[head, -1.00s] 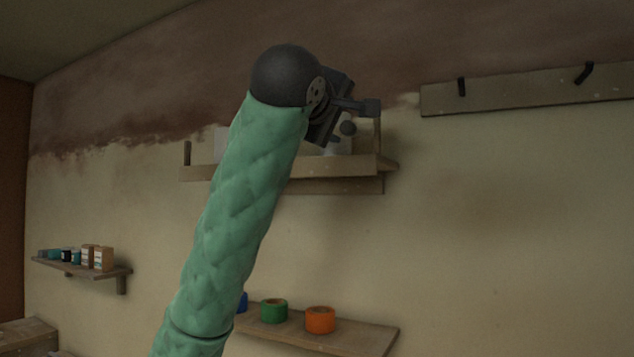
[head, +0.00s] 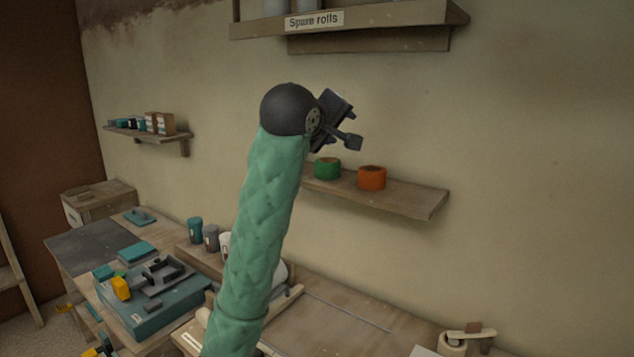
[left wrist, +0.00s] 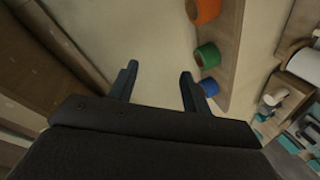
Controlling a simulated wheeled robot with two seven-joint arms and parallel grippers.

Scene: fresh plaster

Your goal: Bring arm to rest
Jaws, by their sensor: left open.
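My left arm (head: 264,205), in a quilted green sleeve, rises from the bottom of the head view. Its dark gripper (head: 354,118) points to the right, in front of the plaster wall. In the left wrist view the left gripper (left wrist: 157,75) shows two dark fingers spread apart, with nothing between them. The fingers look toward the wall. My right gripper shows in neither view.
A wall shelf (head: 410,198) holds a green roll (head: 327,168) and an orange roll (head: 372,178). Above is a "Spare rolls" shelf (head: 400,22). Below, a workbench (head: 335,318) carries a teal case (head: 150,312) and several containers. A small shelf (head: 160,135) hangs left.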

